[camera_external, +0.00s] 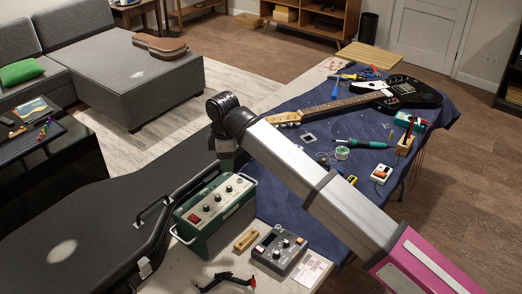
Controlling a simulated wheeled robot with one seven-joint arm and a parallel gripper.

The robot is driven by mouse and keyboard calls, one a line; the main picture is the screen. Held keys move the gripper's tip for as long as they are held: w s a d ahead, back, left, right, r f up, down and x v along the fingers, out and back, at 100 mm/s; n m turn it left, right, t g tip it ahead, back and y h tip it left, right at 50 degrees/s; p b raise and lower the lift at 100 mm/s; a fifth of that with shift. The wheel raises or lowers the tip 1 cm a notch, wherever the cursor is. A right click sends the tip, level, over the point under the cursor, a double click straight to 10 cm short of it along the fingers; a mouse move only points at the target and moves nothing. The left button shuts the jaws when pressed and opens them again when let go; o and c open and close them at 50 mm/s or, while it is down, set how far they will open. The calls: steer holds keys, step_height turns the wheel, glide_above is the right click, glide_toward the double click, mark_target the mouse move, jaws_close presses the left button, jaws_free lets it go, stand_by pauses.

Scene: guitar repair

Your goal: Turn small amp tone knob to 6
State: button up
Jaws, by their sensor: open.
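A small green box with a pale front panel, which looks like the small amp (222,221), stands on the near left part of the workbench. Its panel carries several dark knobs (217,198) and a red switch (193,218). The knob labels and pointer positions are too small to read. My arm reaches in from the lower right and bends down at the upper middle. My gripper (227,160) hangs just above and behind the amp's back edge, apart from the knobs as far as I can tell. It is open; its fingers are small and hard to make out.
A grey pedal (279,249) with knobs, a wooden block (246,240) and a black-and-red cable (226,282) lie near the amp. A black guitar case (75,235) borders it on the left. A guitar (402,94) and tools lie on the blue cloth (290,198).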

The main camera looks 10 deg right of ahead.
mark_target(229, 186)
step_height(229, 186, down, 10)
stand_by(0.5)
jaws_close()
